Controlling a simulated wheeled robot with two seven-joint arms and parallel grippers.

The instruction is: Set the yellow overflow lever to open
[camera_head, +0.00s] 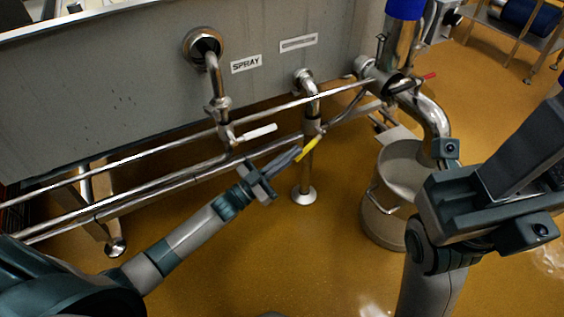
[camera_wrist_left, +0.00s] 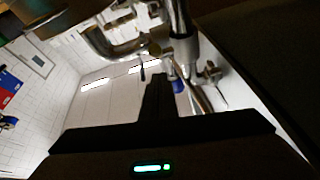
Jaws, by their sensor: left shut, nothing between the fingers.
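The yellow overflow lever (camera_head: 308,148) sits on the middle drain pipe (camera_head: 308,165) below the tank, slanting up to the right. My left gripper (camera_head: 298,152) is shut and empty, with its fingertips at the lever's lower left end; whether they touch I cannot tell. In the left wrist view the shut fingers (camera_wrist_left: 157,92) point at the pipes, and a small dull yellow end (camera_wrist_left: 153,47) shows just beyond the tips. My right arm stands at the right of the head view; its fingers cannot be made out.
A white-handled lever (camera_head: 258,132) hangs below the SPRAY label (camera_head: 246,64). A red-handled lever (camera_head: 427,76) is on the right pipe. Long steel rails (camera_head: 150,157) run in front of the tank (camera_head: 110,90). A steel bucket (camera_head: 385,222) stands at the right. The floor (camera_head: 270,260) in front is clear.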

